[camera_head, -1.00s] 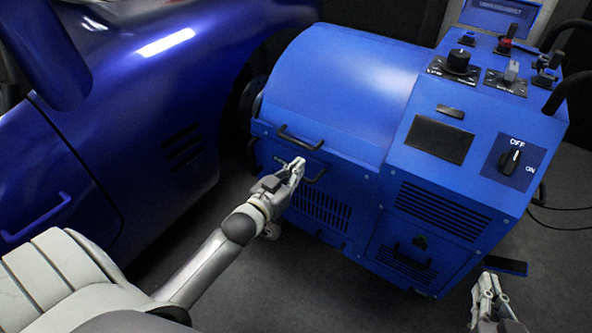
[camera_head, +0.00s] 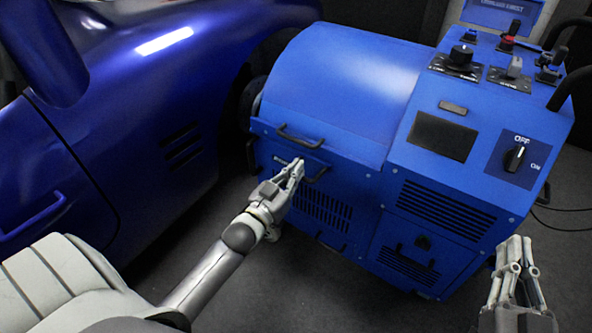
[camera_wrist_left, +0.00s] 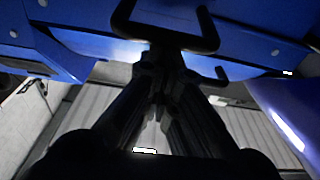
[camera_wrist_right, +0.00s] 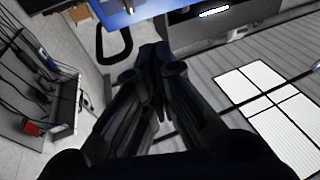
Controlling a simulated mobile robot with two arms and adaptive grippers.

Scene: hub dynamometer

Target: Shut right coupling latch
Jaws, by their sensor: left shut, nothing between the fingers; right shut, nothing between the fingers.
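The blue dynamometer (camera_head: 340,85) stands beside the car. Its front carries an upper black handle (camera_head: 299,138) and a lower black handle (camera_head: 316,174). I cannot tell for sure which part is the right coupling latch. My left gripper (camera_head: 298,167) is shut and empty, its tips at the front face by the lower handle; contact is unclear. In the left wrist view a black handle (camera_wrist_left: 212,45) crosses in front of the shut fingertips (camera_wrist_left: 165,50). My right gripper (camera_head: 516,248) is shut and empty, low in front of the cabinet's right corner.
The blue car (camera_head: 110,110) stands close on the left. The control panel (camera_head: 480,65) has knobs and levers, and an OFF/ON switch (camera_head: 515,158) sits on the right slope. Black bar handles (camera_head: 570,88) stick out at the right. Grey floor (camera_head: 400,318) is free in front.

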